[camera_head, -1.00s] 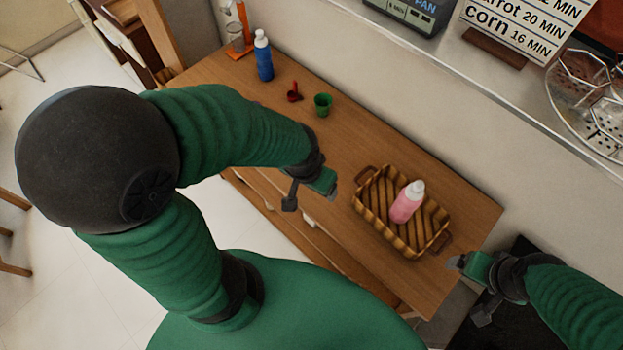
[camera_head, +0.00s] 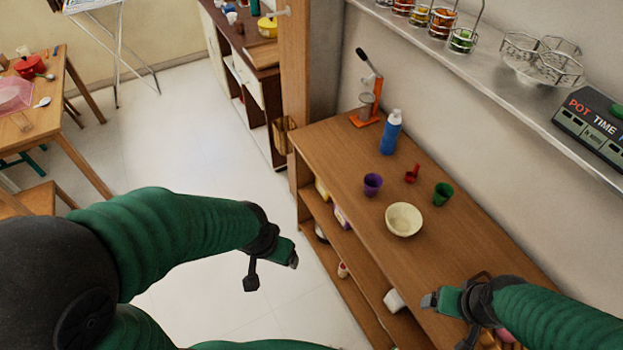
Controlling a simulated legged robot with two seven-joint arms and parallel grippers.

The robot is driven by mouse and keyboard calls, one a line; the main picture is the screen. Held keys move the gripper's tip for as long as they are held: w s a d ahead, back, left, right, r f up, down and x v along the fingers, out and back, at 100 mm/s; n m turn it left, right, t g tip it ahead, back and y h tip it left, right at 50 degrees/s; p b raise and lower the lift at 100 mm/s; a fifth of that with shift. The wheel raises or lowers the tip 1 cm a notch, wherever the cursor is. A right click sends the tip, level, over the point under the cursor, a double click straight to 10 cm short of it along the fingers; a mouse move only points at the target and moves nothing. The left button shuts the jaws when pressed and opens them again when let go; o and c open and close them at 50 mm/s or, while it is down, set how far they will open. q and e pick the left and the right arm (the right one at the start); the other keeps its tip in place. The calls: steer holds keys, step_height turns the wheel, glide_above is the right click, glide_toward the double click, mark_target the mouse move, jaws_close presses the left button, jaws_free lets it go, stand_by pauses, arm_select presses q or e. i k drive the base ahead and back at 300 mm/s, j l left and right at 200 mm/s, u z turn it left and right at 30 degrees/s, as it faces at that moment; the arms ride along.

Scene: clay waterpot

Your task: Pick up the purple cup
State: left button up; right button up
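The purple cup (camera_head: 373,187) stands upright on the wooden counter (camera_head: 335,150), near its front edge. My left gripper (camera_head: 293,261) hangs over the floor, left of the counter and clear of the cup. My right gripper (camera_head: 430,300) is over the counter's near right part, apart from the cup. Neither gripper visibly holds anything, and their finger gaps are too small to make out.
A green cup (camera_head: 443,194), a blue bottle (camera_head: 390,133) and an orange juicer (camera_head: 368,100) stand along the back of the counter. A wall shelf (camera_head: 470,65) runs above it. Clear counter lies left of the purple cup. Open floor (camera_head: 205,150) is at left.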

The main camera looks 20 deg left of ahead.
mark_target(373, 182)
steer(key=i+j+u, duration=0.2)
steer(key=i+j, duration=0.95)
steer(key=i, duration=0.05)
